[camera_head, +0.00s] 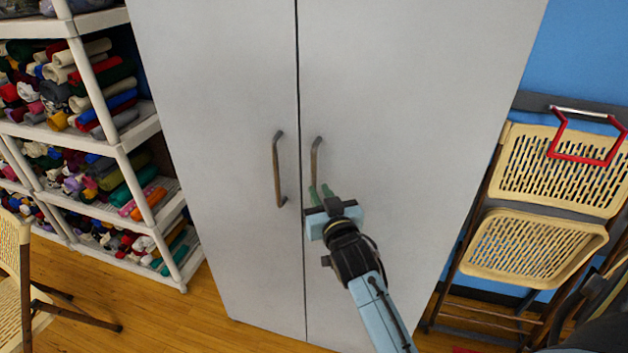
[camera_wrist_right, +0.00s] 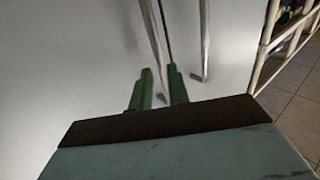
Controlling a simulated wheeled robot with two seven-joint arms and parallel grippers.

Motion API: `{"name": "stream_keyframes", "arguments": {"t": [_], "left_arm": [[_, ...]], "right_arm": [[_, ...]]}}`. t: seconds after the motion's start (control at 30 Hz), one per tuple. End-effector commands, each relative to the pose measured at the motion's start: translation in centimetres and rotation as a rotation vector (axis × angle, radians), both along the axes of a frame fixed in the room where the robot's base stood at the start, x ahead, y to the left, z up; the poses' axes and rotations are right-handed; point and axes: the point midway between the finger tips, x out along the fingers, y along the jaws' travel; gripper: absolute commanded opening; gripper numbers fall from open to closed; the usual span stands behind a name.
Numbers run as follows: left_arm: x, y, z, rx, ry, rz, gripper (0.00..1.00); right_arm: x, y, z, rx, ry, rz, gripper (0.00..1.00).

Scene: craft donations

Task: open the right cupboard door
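The right cupboard door (camera_head: 410,110) is light grey and shut, level with the left door along a dark centre seam. Its handle (camera_head: 316,158) is an upright brownish metal bar near the seam; it also shows in the right wrist view (camera_wrist_right: 153,35). My right gripper (camera_head: 319,191) is at the lower end of this handle. Its green fingers stand apart in the right wrist view (camera_wrist_right: 161,84), and the handle's lower end shows between them. I cannot tell whether they touch the bar. My left gripper is not in view.
The left door's handle (camera_head: 279,170) is close by, across the seam. White shelves (camera_head: 128,140) of rolled fabric stand on the left, with a chair (camera_head: 18,270) before them. Folded chairs (camera_head: 535,245) lean at the right. Wood floor (camera_head: 190,325) lies in front.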

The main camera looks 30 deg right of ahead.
Motion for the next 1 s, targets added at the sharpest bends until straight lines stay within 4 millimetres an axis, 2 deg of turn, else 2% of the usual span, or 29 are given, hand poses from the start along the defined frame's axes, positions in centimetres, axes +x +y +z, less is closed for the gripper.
{"name": "stream_keyframes", "arguments": {"t": [0.1, 0.33, 0.7, 0.83, 1.0], "left_arm": [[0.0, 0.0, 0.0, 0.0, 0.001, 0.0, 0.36], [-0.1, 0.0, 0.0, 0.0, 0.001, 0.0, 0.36], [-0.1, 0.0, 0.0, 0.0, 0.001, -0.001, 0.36], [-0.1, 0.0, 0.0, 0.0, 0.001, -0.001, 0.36], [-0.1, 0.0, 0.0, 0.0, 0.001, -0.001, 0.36]], "right_arm": [[2.3, -0.7, 0.1, -0.002, 0.0, 0.0, 0.18], [4.7, -1.3, 0.0, -0.002, 0.001, 0.0, 0.18], [5.2, -1.5, 0.0, -0.001, 0.0, 0.0, 0.18], [5.2, -1.5, 0.0, -0.001, 0.0, 0.0, 0.02], [5.2, -1.5, 0.0, -0.001, 0.001, 0.0, 0.0]]}}
